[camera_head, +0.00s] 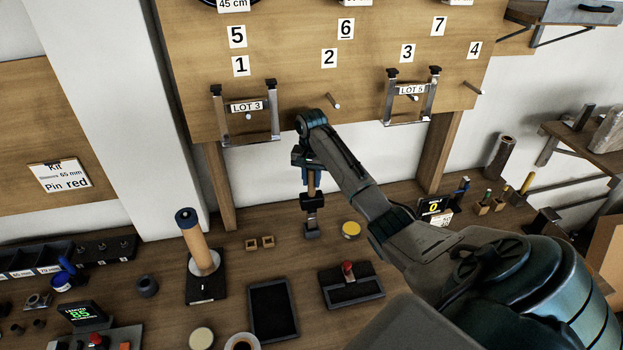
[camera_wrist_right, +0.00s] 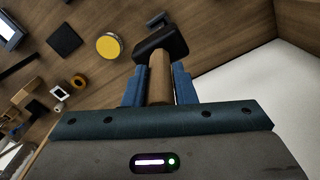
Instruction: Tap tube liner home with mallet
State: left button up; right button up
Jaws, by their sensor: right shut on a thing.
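My right gripper (camera_head: 312,176) is shut on the wooden handle of a mallet (camera_wrist_right: 160,42) with a black head. In the head view the mallet head (camera_head: 312,200) hangs below the gripper, above a small grey block (camera_head: 311,232); I cannot tell whether they touch. In the right wrist view the blue fingers of my right gripper (camera_wrist_right: 158,88) flank the handle. A tan tube (camera_head: 196,246) with a dark blue top end (camera_head: 186,217) stands nearly upright on a black base, left of the mallet and apart from it. My left gripper is not in view.
A yellow-topped tin (camera_head: 351,229) lies right of the mallet. A black tray (camera_head: 273,309) and a black box with a red knob (camera_head: 350,284) stand in front. Two small wooden blocks (camera_head: 259,243) lie between tube and mallet. A pegboard (camera_head: 320,60) with hung frames rises behind.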

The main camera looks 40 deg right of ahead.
jog(key=shift+w+d+r, duration=0.1)
jog(key=shift+w+r, duration=0.05)
jog(key=shift+r, duration=2.8)
